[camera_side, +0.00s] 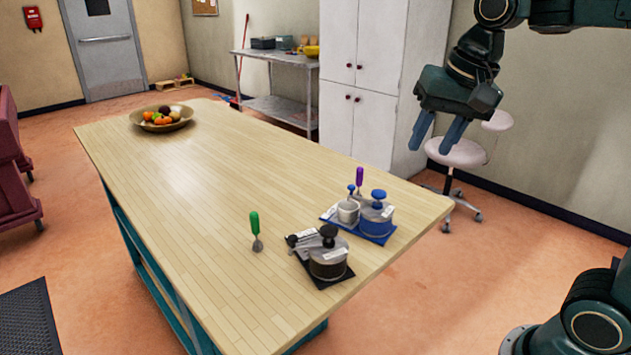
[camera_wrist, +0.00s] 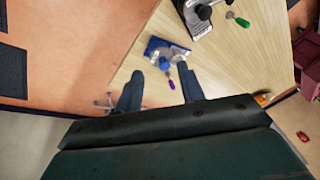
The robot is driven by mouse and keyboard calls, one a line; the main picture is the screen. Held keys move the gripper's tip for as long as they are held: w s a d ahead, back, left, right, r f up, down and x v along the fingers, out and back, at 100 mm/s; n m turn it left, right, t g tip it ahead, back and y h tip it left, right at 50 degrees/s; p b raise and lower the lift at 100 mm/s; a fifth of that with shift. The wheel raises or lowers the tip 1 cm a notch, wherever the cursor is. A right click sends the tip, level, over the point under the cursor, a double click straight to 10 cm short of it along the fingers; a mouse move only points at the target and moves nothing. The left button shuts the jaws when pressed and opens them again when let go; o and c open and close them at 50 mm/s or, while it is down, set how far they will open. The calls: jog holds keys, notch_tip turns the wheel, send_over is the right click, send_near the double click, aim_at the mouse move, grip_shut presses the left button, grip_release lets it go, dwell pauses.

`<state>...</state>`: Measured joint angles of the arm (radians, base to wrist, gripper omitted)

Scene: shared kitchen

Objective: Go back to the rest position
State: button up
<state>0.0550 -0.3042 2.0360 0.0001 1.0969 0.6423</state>
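My gripper (camera_side: 436,134) is up in the air at the upper right of the side view, past the right end of the wooden table (camera_side: 190,180) and above its top. Its two blue-grey fingers are apart with nothing between them. In the wrist view the fingers of my gripper (camera_wrist: 160,88) are also spread and empty. They point toward the table (camera_wrist: 240,60), with the blue set behind the fingertips at a distance.
A blue tray (camera_side: 372,235) holds a blue-lidded pot, a cup and a purple-handled tool. A black tray (camera_side: 320,280) holds a dark-lidded pot. A green-handled tool (camera_side: 255,230) and a fruit bowl (camera_side: 162,123) are also on the table. A white stool (camera_side: 457,153) stands behind.

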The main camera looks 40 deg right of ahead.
jog(key=s+a+f+n+t, duration=0.1)
jog(key=s+f+n+t, duration=0.1)
jog(key=s+f+n, duration=0.4)
jog(key=s+n, duration=0.2)
jog(key=s, duration=0.3)
jog(key=shift+s+a, duration=0.25)
jog(key=shift+a, duration=0.05)
jog(key=shift+f, duration=0.1)
jog(key=shift+c, duration=0.5)
dwell(0.4)
